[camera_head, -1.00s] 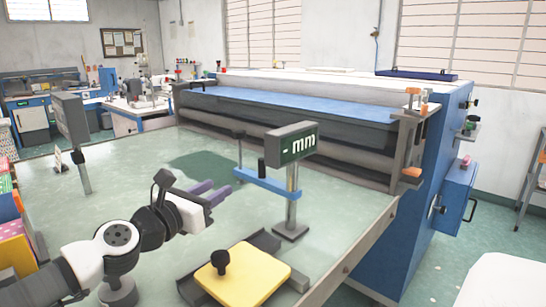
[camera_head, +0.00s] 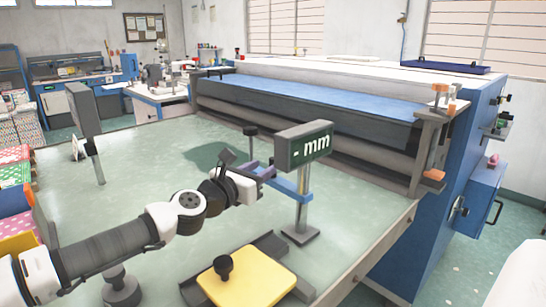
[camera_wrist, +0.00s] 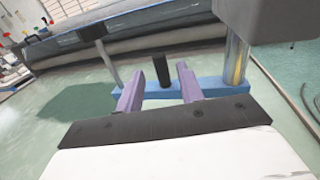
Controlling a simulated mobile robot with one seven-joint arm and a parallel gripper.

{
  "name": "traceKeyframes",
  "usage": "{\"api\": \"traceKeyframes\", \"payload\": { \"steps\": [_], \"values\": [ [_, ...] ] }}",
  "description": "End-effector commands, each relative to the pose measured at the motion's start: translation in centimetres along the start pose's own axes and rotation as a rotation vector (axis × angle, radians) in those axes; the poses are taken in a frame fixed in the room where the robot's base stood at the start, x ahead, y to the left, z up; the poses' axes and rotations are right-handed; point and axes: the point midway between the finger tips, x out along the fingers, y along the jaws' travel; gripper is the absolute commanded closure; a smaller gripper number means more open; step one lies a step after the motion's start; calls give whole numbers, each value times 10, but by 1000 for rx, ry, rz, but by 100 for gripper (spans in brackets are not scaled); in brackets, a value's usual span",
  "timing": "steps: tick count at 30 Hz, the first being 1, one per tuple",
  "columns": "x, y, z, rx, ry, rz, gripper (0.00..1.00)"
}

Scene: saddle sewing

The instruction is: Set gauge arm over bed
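The gauge stands on the table's right half, with a dark display (camera_head: 305,145) reading "- mm" on a metal post (camera_head: 303,200) and a grey base (camera_head: 300,235). Its blue gauge arm (camera_head: 290,187) reaches left from the post, and my gripper partly hides it in the head view. My gripper (camera_head: 264,168) is at the blue arm, with purple fingers apart. In the wrist view, a black upright knob (camera_wrist: 162,70) on the blue arm (camera_wrist: 208,88) shows between the open fingers (camera_wrist: 160,78). I cannot tell whether they touch it.
A yellow plate (camera_head: 248,280) with a black knob sits in a grey fixture at the table's front. Another dark panel on a post (camera_head: 84,110) stands at the left. The large blue machine (camera_head: 330,105) lies behind. Bare green tabletop (camera_head: 130,180) is at left.

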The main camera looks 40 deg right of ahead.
Motion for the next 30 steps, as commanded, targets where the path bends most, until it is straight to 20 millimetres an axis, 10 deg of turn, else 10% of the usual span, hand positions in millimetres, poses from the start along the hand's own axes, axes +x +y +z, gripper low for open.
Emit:
{"api": "traceKeyframes", "payload": {
  "steps": [9, 22, 30],
  "values": [
    [48, -1, 1, -1, 0, -1, 63],
    [56, 0, 0, 0, 0, 0, 63],
    [56, 0, 0, 0, 0, 0, 98]
  ]
}}
